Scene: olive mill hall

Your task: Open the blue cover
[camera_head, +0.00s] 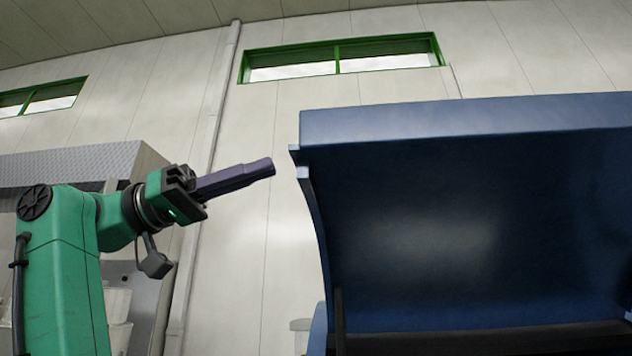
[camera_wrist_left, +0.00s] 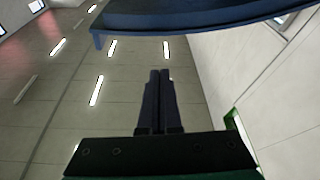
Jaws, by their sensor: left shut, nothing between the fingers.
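The blue cover (camera_head: 440,220) fills the right half of the head view. It stands raised and tilted, with its dark inner face showing and its top edge up near the window. In the left wrist view the cover (camera_wrist_left: 190,14) crosses the top of the picture. My left gripper (camera_head: 272,167) is shut and empty. Its fingertips are just left of the cover's upper left corner, with a small gap in the picture. The closed fingers (camera_wrist_left: 160,75) also show in the left wrist view, apart from the cover. My right gripper is not in view.
A pale panelled wall with a green-framed window (camera_head: 340,58) stands behind. A grey metal structure (camera_head: 75,165) is at the left behind my arm. A vertical pipe (camera_head: 215,120) runs up the wall. The space between my left gripper and the wall looks clear.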

